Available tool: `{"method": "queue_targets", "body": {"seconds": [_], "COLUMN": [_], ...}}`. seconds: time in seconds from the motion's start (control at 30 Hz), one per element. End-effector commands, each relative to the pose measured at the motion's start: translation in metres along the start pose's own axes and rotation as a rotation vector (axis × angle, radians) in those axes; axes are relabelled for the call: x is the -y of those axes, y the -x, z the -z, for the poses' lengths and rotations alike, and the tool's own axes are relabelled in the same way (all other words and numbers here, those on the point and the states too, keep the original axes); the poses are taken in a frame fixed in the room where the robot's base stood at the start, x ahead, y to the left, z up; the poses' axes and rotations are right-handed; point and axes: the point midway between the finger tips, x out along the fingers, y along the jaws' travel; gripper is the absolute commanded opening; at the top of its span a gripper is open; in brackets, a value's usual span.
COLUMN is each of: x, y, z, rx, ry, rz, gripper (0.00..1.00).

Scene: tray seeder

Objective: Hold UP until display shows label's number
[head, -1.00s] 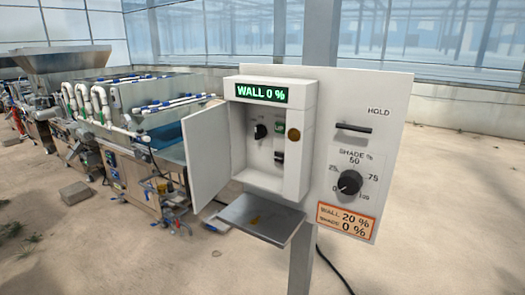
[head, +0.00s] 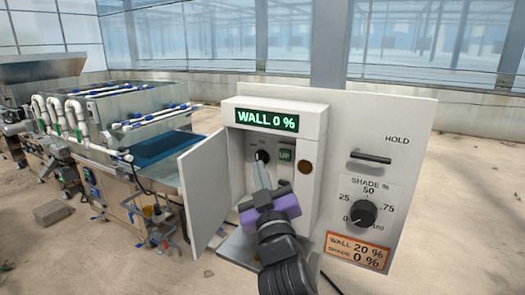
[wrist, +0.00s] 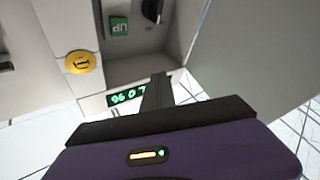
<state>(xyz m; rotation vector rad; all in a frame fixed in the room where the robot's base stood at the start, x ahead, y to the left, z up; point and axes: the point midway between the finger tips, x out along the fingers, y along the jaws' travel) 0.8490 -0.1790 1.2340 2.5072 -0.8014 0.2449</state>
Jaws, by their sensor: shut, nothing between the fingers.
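The display (head: 267,120) on top of the white control box reads WALL 0 %. The orange label (head: 357,252) at the panel's lower right reads WALL 20 % and SHADE 0 %. The green UP marking (head: 286,155) is inside the open box; it also shows upside down in the wrist view (wrist: 118,26). My gripper (head: 261,170) is shut and empty, its fingertips in front of the box opening, just below a small black knob (head: 262,156) in the picture. I cannot tell whether the fingertips touch anything.
The box's door (head: 204,190) stands open at the left of my gripper. A round brass-coloured piece (head: 305,167) is on the box's right edge. The HOLD bar (head: 371,158) and SHADE dial (head: 363,213), pointing near 0, are on the panel. Seeder machinery (head: 140,150) stands behind left.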

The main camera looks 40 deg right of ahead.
Motion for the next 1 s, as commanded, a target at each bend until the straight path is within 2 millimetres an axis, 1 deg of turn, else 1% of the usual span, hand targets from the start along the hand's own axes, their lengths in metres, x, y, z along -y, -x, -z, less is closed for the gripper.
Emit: {"method": "queue_targets", "body": {"seconds": [0.03,0.1,0.2,0.63,0.77,1.0], "x": [-0.001,-0.004,-0.005,-0.007,-0.013,-0.028], "y": [0.0,0.001,0.002,-0.001,-0.009,-0.033], "z": [-0.012,-0.021,-0.027,-0.028,-0.032,-0.045], "rx": [0.033,0.066,0.089,0.093,0.094,0.095], "ry": [0.019,0.035,0.039,0.036,0.038,0.037], "rz": [-0.008,-0.02,-0.027,-0.026,-0.028,-0.027], "gripper": [0.0,0.0,0.0,0.0,0.0,0.0]}}
